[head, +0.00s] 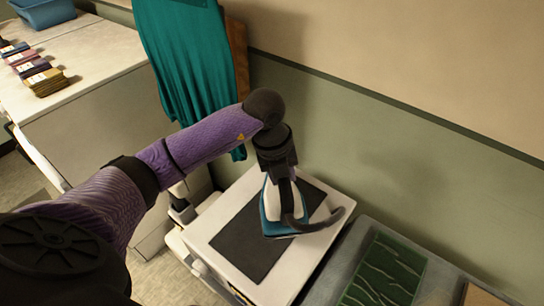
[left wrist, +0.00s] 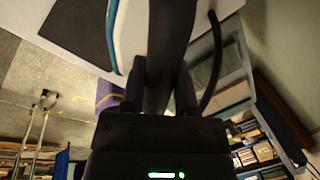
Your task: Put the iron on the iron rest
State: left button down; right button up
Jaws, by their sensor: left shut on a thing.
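The iron (head: 271,208), teal and white with a dark cord, is upright over the dark rectangular pad (head: 240,240) on a white-topped stand (head: 205,228). This pad looks like the iron rest. My left gripper (head: 282,176) comes down from above and is shut on the iron's handle. In the left wrist view the fingers (left wrist: 162,88) close around the dark handle (left wrist: 170,50), and the iron's blue edge (left wrist: 112,40) shows beside it. I cannot tell whether the soleplate touches the pad. My right gripper is not in view.
A teal cloth (head: 185,55) hangs against the wall behind my arm. A grey table with a green patterned mat (head: 385,272) stands right of the stand. Small stacked bundles (head: 42,80) and a blue bin (head: 45,12) sit on the left counter (head: 95,60).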

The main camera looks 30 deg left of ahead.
pick_arm(q)
notch_tip(320, 180, down, 5)
jog(key=shift+r+b, duration=0.15)
jog(key=shift+b, duration=0.2)
jog(key=shift+f, duration=0.25)
jog(key=shift+c, duration=1.8)
grip_release()
jog(key=shift+f, duration=0.1)
notch_tip(320, 180, up, 12)
jog(key=s+a+p, duration=0.1)
jog(key=shift+s+a+p, duration=0.25)
jog(key=shift+a+p, duration=0.1)
jog(key=shift+a, duration=0.05)
